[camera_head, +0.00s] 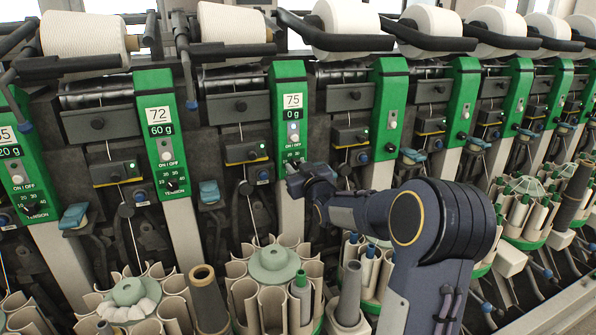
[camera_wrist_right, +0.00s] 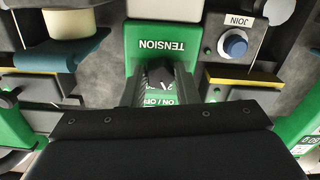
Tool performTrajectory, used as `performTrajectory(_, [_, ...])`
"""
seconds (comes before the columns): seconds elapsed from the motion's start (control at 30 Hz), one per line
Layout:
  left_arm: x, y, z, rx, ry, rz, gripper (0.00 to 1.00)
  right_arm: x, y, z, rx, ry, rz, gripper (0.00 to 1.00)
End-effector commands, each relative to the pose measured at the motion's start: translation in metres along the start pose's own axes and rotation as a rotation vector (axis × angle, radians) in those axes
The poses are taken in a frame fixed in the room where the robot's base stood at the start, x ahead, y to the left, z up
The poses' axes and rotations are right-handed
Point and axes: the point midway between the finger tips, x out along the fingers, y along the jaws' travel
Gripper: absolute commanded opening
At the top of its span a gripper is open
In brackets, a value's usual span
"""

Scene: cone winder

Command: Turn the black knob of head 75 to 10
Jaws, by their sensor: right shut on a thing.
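Head 75 is a green panel (camera_head: 290,85) with the number 75 and a display reading 0 g, in the middle of the head view. My right gripper (camera_head: 291,170) reaches the lower part of this panel from the right and covers its knob in the head view. In the right wrist view, the black knob (camera_wrist_right: 160,73) shows just below the upside-down TENSION label. My right gripper (camera_wrist_right: 160,88) is shut on the knob, with its fingers either side. The knob's pointer and scale are mostly hidden, so its setting cannot be read. My left gripper is not in view.
Head 72 (camera_head: 160,120), reading 60 g, stands to the left. More green heads run to the right. A blue JOIN button (camera_wrist_right: 235,45) sits beside the panel. Yarn cones (camera_head: 232,24) lie above; bobbin magazines (camera_head: 272,265) stand below.

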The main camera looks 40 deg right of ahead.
Motion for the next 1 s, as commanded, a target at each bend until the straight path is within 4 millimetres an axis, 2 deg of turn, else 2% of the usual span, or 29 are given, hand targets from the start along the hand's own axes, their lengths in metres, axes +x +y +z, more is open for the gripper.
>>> performTrajectory(0.27, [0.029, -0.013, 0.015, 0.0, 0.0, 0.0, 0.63, 0.0, -0.001, 0.005, -0.181, 0.003, 0.001, 0.04])
performTrajectory(0.6, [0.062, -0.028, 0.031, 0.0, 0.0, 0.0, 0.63, 0.0, 0.0, 0.005, -0.488, 0.002, 0.001, 0.04])
performTrajectory(1.0, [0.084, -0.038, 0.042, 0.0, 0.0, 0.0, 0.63, 0.0, 0.0, 0.002, -0.753, 0.001, 0.0, 0.04])
